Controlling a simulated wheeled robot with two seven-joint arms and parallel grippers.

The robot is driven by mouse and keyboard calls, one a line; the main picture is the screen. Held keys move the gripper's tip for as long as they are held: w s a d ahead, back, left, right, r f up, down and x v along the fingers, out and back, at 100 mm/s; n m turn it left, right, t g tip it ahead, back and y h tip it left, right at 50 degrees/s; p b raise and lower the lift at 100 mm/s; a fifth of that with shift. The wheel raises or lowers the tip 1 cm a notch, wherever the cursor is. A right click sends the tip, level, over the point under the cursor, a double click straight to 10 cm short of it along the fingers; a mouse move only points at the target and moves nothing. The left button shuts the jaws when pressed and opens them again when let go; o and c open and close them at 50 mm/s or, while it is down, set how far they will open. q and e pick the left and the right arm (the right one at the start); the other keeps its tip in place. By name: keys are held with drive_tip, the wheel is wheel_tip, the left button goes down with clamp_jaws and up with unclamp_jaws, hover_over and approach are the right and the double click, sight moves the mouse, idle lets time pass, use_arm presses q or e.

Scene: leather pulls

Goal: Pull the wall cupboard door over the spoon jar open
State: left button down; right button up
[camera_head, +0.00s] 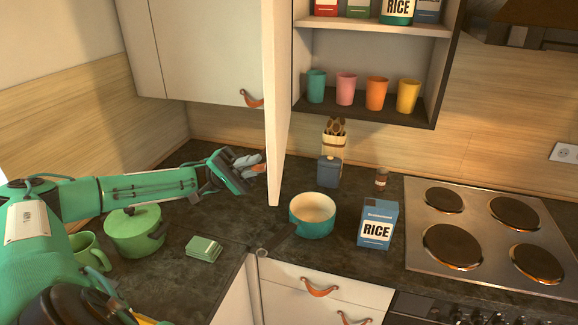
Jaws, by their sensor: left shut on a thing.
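The wall cupboard door (281,100) stands swung out towards me, seen nearly edge-on, and the cupboard (446,70) behind it is open. The spoon jar (333,148), with wooden spoons in it, stands on the worktop below, partly hidden by a blue-grey canister. My left gripper (254,163) is at the lower part of the door, on its left, outer side. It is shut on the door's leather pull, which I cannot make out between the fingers. My right gripper is not in view.
The cupboard holds several coloured cups (377,93) and packets. A teal pot (312,215), blue rice box (378,223) and canister (328,171) stand below. A green lidded pot (134,231), mug (89,252) and folded cloth (204,249) lie near my left arm. The hob (486,231) is right.

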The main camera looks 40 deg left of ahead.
use_arm(q)
drive_tip(key=a+g, duration=0.1)
drive_tip(key=s+a+m+g, duration=0.1)
drive_tip(key=a, duration=0.1)
drive_tip(key=s+a+g, duration=0.1)
drive_tip(key=a, duration=0.1)
drive_tip(key=shift+s+a+m+b, duration=0.1)
drive_tip(key=shift+m+b, duration=0.2)
drive_tip(key=shift+b, duration=0.05)
drive_tip(key=c, duration=1.8)
unclamp_jaws()
drive_tip(key=shift+o, duration=0.3)
